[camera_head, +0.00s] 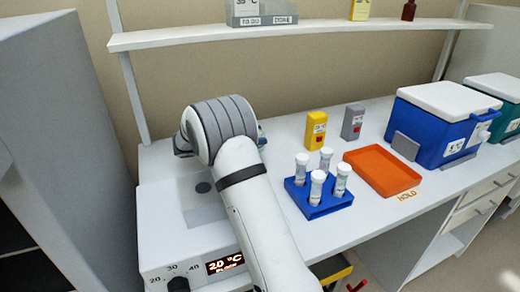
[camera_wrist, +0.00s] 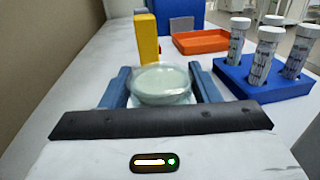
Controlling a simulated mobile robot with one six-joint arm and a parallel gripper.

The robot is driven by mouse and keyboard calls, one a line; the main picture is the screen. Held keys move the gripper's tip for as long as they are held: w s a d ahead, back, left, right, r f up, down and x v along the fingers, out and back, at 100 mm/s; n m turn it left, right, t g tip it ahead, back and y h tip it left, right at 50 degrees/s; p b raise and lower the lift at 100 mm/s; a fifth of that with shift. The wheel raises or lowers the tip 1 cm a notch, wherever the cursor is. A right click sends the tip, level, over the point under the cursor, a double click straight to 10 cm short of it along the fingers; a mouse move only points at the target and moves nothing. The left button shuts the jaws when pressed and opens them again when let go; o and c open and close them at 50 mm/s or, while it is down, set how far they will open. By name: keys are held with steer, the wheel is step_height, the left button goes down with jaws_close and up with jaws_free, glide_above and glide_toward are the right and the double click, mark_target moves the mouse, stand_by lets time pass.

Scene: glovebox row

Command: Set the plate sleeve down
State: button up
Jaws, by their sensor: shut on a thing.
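The plate sleeve (camera_wrist: 162,86) shows in the wrist view as a round, clear stack with a pale green-white top. It sits between the two blue fingers of my gripper (camera_wrist: 161,80), which is shut on it. The sleeve looks upright. I cannot tell whether its underside touches the bench or hangs above it. In the head view my white arm hides the sleeve and most of the gripper.
A white device with a 20 °C display (camera_head: 224,263) stands at left. A yellow box (camera_head: 316,130), grey box (camera_head: 352,121), blue tube rack (camera_head: 322,211), orange tray (camera_head: 380,168) marked HOLD and blue cooler (camera_head: 428,130) stand rightward. A shelf (camera_head: 300,33) runs above.

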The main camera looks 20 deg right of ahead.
steer(key=shift+f, duration=2.4)
steer(key=shift+s+f, duration=0.1)
steer(key=o, duration=1)
steer(key=shift+o, duration=0.2)
steer(key=shift+a+r, duration=0.2)
steer(key=shift+a, duration=0.05)
steer(key=a+p, duration=0.1)
steer(key=a, duration=0.2)
steer(key=w+a+p, duration=0.1)
steer(key=a, duration=0.3)
steer(key=w+a+p, duration=0.1)
steer(key=a, duration=0.3)
steer(key=shift+a, duration=0.2)
steer(key=shift+f, duration=0.1)
